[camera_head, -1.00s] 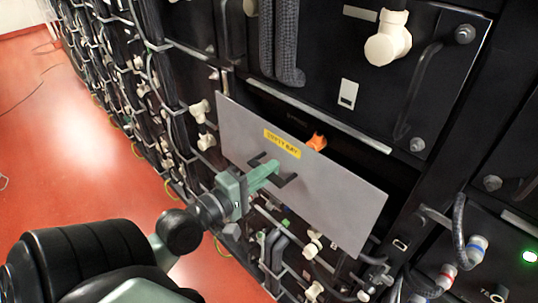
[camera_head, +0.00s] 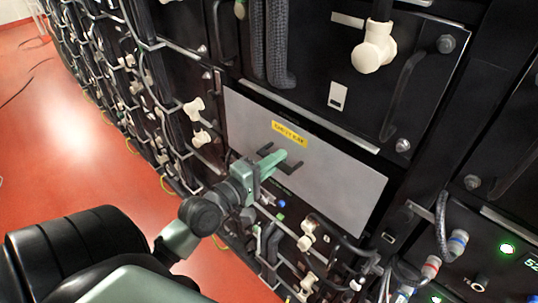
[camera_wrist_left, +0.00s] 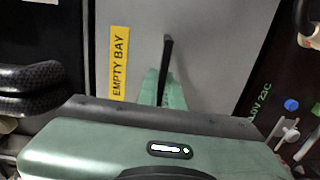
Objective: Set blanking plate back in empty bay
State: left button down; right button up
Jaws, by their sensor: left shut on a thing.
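The blanking plate (camera_head: 335,182) is a flat grey panel with a yellow "EMPTY BAY" label (camera_head: 289,133). In the head view it lies across the bay opening, roughly in line with the rack face; the bay's inside is hidden behind it. I cannot tell whether it is fully seated. My left gripper (camera_head: 281,160) is shut on the plate's dark handle (camera_head: 294,167). In the left wrist view the plate (camera_wrist_left: 215,45) fills the middle, with the handle (camera_wrist_left: 168,52) between the green fingers. My right gripper is not in view.
A battery module with a cream connector (camera_head: 374,48) and thick black cables (camera_head: 270,45) sits above the plate. Below are cream connectors (camera_head: 307,236) and looped cables. A module with a green light (camera_head: 507,248) is at lower right. Red floor (camera_head: 80,130) is open at left.

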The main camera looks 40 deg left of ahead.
aim_at(290, 153)
pick_arm(q)
jog(key=w+p, duration=0.1)
jog(key=w, duration=0.3)
jog(key=shift+w+d+r+p, duration=0.15)
jog(key=shift+w+r+p, duration=0.05)
jog(key=shift+w+p, duration=0.2)
jog(key=shift+w+f, duration=0.15)
jog(key=shift+f, duration=0.05)
jog(key=shift+f+b, duration=0.45)
jog(key=shift+f, duration=0.15)
dwell(0.3)
jog(key=shift+p, duration=0.6)
jog(key=shift+p, duration=0.35)
